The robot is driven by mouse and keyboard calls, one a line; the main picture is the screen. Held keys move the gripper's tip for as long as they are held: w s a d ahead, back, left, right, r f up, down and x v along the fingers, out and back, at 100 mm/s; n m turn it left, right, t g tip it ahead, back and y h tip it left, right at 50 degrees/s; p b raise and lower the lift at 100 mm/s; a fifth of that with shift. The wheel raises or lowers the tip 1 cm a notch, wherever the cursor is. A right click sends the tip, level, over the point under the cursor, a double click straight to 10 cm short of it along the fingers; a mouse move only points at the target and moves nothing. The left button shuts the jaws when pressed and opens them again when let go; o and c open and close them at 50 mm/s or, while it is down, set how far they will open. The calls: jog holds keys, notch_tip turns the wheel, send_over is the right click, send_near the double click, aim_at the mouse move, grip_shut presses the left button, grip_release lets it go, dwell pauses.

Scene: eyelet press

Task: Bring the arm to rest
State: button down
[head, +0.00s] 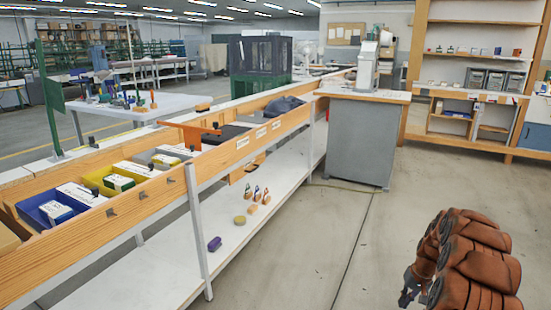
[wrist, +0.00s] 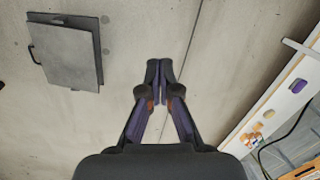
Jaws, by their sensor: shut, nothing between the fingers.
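My gripper (head: 408,292) is at the lower right of the head view, low beside my folded brown arm, and only partly in view. In the wrist view my gripper (wrist: 159,67) points over the bare concrete floor. Its two dark fingers with purple inner pads meet at the tips, with nothing between them. It touches nothing that I can see.
A long wooden bench (head: 118,209) with bins and a white lower shelf (head: 172,270) runs along the left. A grey cabinet (head: 355,142) stands at its far end, with wooden shelving behind. The floor between is clear. A grey panel with a handle (wrist: 65,54) shows in the wrist view.

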jog(key=s+a+r+n+p, duration=0.1)
jog(key=s+a+r+p, duration=0.3)
jog(key=a+r, duration=0.45)
jog(key=s+a+r+n+g+p, duration=0.1)
jog(key=s+a+r+p, duration=0.3)
jog(key=r, duration=0.8)
jog(key=s+a+r+n+p, duration=0.1)
jog(key=s+a+r+p, duration=0.2)
jog(key=a+r, duration=0.6)
jog(key=s+a+r+p, duration=0.2)
jog(key=s+r+p, duration=0.2)
jog(key=s, duration=0.5)
jog(key=s+a+r+g+h+p, duration=0.1)
jog(key=s+r+p, duration=0.3)
jog(key=s+r, duration=0.4)
jog(key=s+a+r+n+h+p, duration=0.1)
jog(key=s+a+r+p, duration=0.3)
jog(key=s, duration=0.7)
notch_tip(320, 180, up, 2)
jog(key=shift+s+r, duration=0.1)
jog(key=shift+s, duration=0.15)
